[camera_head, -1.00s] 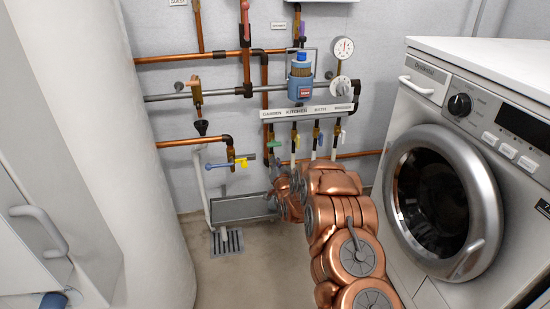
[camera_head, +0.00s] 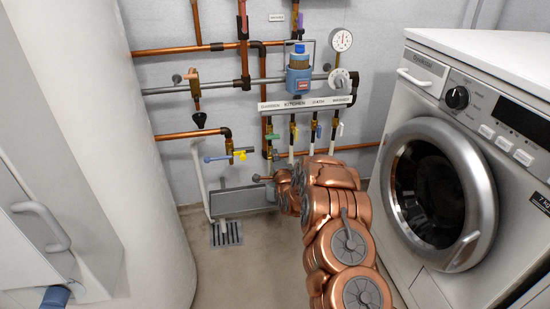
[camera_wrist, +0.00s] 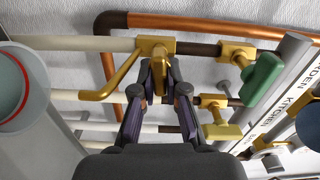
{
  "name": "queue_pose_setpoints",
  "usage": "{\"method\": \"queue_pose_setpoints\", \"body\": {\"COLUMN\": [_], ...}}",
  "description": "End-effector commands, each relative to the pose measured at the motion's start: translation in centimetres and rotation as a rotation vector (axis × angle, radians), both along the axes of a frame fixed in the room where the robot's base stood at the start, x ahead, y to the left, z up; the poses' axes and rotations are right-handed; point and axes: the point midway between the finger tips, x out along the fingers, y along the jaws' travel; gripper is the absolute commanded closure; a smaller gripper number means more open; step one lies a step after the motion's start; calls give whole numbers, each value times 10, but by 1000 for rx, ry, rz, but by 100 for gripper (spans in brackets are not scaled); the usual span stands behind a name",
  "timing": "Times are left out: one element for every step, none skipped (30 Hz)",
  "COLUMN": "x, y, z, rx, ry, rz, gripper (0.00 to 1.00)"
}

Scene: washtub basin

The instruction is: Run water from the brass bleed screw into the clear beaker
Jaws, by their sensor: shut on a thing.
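In the wrist view, my gripper (camera_wrist: 160,76) is shut on the flat brass bleed screw (camera_wrist: 159,66), on a brass fitting of the pale pipe below the green handle. A bent brass spout (camera_wrist: 100,92) runs from this fitting towards the left. At the left edge is a round-mouthed grey vessel (camera_wrist: 32,72) with a red ring inside. It seems to be the clear beaker, but only part of it shows. I see no water at the spout. In the head view, my arm hides the fingers and the screw, and I cannot make out the beaker.
The labelled manifold rail (camera_head: 305,104) has several valves below it, with the green handle (camera_head: 272,136) at the left. A grey trough (camera_head: 240,199) stands low against the wall. The washing machine (camera_head: 435,195) closes in the right; bare floor lies near the drain grate (camera_head: 226,234).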

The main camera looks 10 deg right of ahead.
Motion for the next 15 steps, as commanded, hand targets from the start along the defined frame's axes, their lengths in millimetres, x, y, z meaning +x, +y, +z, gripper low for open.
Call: {"method": "queue_pose_setpoints", "body": {"x": [0, 0, 0, 0, 0, 0, 0, 0, 0, 0, 0, 0, 0, 0, 0], "y": [-1, -1, -1, -2, -2, -2, -2, -2, -2, -2, -2, -2, -2, -2, -2], "z": [0, 0, -1, -1, -1, -1, -1, -1, -1, -1, -1, -1, -1, -1, -1], "rx": [23, 37, 53, 64, 74, 85, 93, 99, 106, 110, 114, 118, 120, 122, 123], "ry": [-1, -2, -1, -1, -1, -1, -2, -1, -1, -1, -1, -1, -1, -1, -2], "rz": [-3, -3, -3, -4, -4, -4, -4, -4, -4, -4, -4, -4, -4, -4, -4], "gripper": [100, 100, 100, 100, 100, 100, 100, 100, 100, 100, 100, 100, 100, 100, 100]}}
